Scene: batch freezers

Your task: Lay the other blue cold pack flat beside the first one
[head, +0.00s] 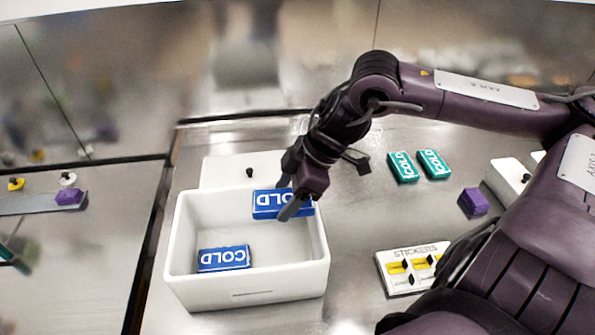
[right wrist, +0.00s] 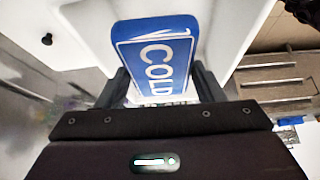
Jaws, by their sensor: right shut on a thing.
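One blue cold pack (head: 223,258) lies flat on the floor of the white box (head: 172,262), toward its front left. The other blue cold pack (head: 268,203) is held by my right gripper (head: 290,204) at the back right of the box opening. In the right wrist view this pack (right wrist: 156,50) sits between the two fingers, with its COLD label toward the camera. My right gripper is shut on it. I cannot tell exactly how high the pack is above the box floor. My left gripper is not in view.
A white lid or panel (head: 225,170) with a black knob lies behind the box. Two teal packs (head: 403,167) (head: 434,163), a purple block (head: 473,202) and a stickers tray (head: 398,280) are on the steel counter to the right. Another purple block (head: 69,197) is far left.

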